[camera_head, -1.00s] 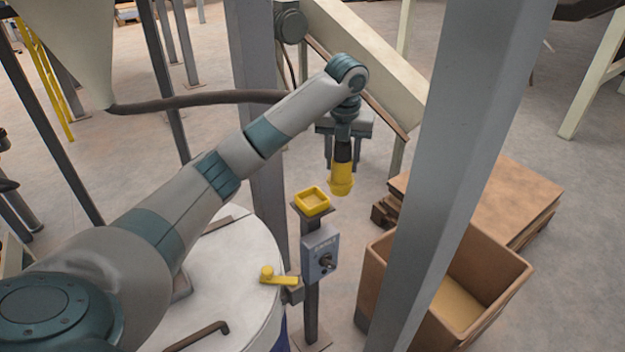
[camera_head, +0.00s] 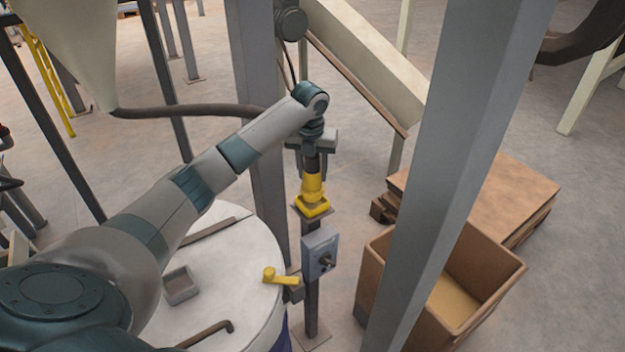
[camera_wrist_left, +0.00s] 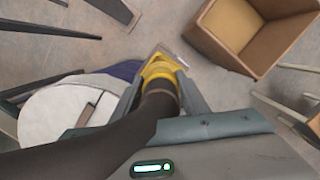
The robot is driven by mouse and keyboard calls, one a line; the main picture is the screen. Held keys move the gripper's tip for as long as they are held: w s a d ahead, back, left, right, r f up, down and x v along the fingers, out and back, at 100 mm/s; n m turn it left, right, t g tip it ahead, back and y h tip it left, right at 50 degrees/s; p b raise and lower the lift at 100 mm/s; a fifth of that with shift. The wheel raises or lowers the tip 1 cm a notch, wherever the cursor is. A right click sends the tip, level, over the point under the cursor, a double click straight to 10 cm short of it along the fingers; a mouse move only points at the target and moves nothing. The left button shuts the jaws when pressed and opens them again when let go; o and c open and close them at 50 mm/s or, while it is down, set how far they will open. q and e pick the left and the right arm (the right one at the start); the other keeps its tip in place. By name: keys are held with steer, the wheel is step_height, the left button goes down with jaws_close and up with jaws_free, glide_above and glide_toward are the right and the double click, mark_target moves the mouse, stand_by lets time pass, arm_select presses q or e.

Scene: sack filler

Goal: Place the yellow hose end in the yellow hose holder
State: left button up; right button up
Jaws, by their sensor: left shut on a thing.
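The yellow hose end (camera_head: 313,187) points down directly above the yellow hose holder (camera_head: 313,208), a square tray on top of a post. In the head view its lower rim overlaps the holder; I cannot tell whether it is inside or just above. My left gripper (camera_head: 314,165) is shut on the hose just above the yellow end. In the left wrist view the dark hose runs down to the yellow hose end (camera_wrist_left: 160,72) between my left gripper's fingers (camera_wrist_left: 163,88). The holder is mostly hidden there. My right gripper is not in view.
A grey control box (camera_head: 320,257) sits on the post below the holder. A yellow-handled lever (camera_head: 281,277) is beside it, over a white drum (camera_head: 225,285). A grey column (camera_head: 460,150) and an open brown box (camera_head: 487,318) stand to the right.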

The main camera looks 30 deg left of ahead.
mark_target(312, 181)
arm_select(q)
step_height(312, 181, down, 3)
steer(key=shift+r+p, duration=0.15)
steer(key=shift+p, duration=0.8)
steer(key=shift+f, duration=0.45)
steer(key=shift+f, duration=0.15)
steer(key=o, duration=1.3)
steer(key=shift+c, duration=0.2)
